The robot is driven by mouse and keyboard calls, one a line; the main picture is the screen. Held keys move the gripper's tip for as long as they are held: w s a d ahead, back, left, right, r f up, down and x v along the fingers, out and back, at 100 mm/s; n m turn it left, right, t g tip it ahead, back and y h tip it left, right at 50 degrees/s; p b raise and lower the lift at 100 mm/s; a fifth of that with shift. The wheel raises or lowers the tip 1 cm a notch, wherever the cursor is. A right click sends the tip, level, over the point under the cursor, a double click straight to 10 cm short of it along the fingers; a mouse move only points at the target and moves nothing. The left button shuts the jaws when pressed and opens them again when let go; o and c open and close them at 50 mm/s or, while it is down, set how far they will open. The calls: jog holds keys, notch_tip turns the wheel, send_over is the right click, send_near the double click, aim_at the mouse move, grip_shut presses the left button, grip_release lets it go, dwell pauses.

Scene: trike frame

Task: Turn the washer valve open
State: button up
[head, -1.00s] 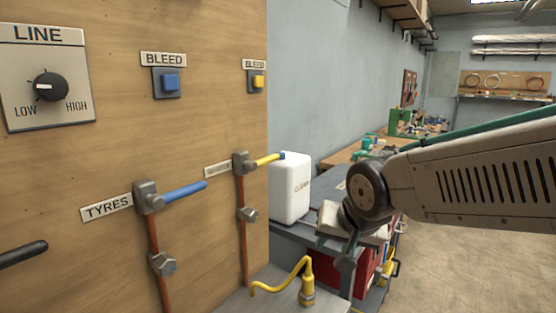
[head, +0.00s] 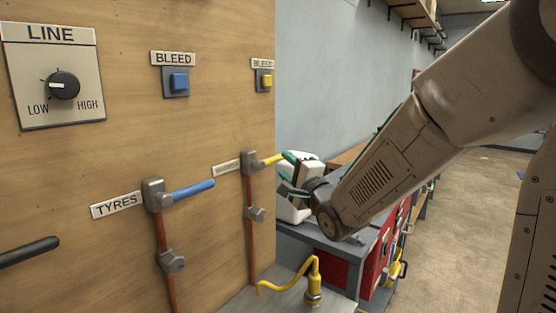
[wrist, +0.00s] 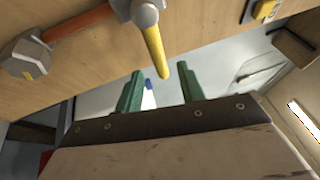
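The washer valve is the right-hand valve on the wooden panel, with a yellow lever (head: 272,160) sticking out sideways from its grey body (head: 249,162). Its label (head: 226,167) is too small to read surely. In the wrist view the yellow lever (wrist: 153,50) points down toward my gripper (wrist: 160,71). The two green fingers are apart, and the lever's tip shows between the fingertips in that picture. I cannot tell whether they touch it. In the head view my gripper (head: 285,172) is at the lever's free end, partly hidden by my wrist.
The tyres valve with its blue lever (head: 190,190) is to the left. Bleed buttons, blue (head: 180,81) and yellow (head: 266,81), sit above. A white jug (head: 289,211) stands behind my gripper. A yellow hooked nozzle (head: 313,282) stands below on a grey surface.

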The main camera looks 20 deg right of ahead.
aim_at(279, 160)
jog(key=x, duration=0.5)
jog(key=shift+w, duration=0.15)
grip_shut()
